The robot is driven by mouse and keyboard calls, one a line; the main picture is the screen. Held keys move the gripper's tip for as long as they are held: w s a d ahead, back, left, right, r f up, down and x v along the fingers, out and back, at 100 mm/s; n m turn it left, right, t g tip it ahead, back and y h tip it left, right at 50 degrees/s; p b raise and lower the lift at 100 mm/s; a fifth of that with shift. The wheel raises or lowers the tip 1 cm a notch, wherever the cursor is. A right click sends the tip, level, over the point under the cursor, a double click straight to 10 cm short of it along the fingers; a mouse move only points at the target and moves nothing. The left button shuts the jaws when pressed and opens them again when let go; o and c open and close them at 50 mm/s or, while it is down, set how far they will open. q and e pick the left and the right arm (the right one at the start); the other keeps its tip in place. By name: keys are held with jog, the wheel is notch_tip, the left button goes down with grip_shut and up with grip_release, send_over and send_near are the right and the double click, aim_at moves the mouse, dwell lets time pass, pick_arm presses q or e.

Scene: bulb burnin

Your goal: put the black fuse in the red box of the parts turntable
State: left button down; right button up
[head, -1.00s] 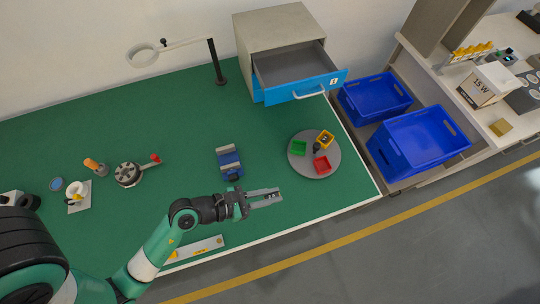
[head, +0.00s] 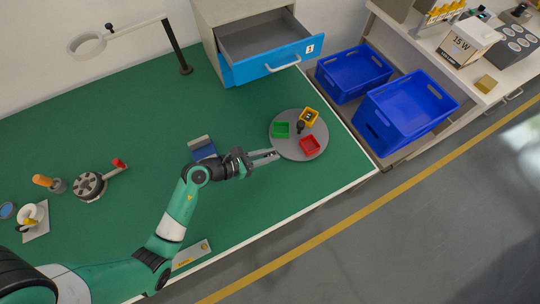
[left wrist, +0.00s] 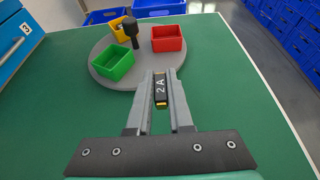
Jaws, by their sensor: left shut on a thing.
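My left gripper (head: 274,156) is shut on the black fuse (left wrist: 160,88), which carries the marking 2A and a yellowish end in the left wrist view. The fuse is held between the fingertips, over the green mat near the turntable's near edge. The grey round parts turntable (head: 283,147) carries a red box (head: 310,145), a green box (head: 281,130) and a yellow box (head: 309,117), with a black knob (head: 300,127) between them. The red box looks empty in the left wrist view (left wrist: 167,45). My right gripper is not in view.
An open drawer (head: 263,41) with a blue front stands behind the turntable. Blue crates (head: 405,108) stand beyond the table's right edge. A ring lamp (head: 87,44), a round metal fixture (head: 89,186) and a blue-grey block (head: 202,148) are further left.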

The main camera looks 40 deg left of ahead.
pick_arm(q)
jog(key=shift+w+a+f, duration=0.15)
jog(key=shift+w+f, duration=0.05)
jog(key=shift+w, duration=0.05)
jog(key=f+b, duration=0.3)
jog(key=shift+w+a+f, duration=0.2)
jog(key=shift+w+f, duration=0.15)
jog(key=shift+f, duration=0.25)
jog(key=shift+s+r, duration=0.1)
jog(key=shift+r, duration=0.05)
jog(key=shift+f, duration=0.2)
jog(key=c, duration=0.8)
grip_release()
jog(key=shift+r, duration=0.1)
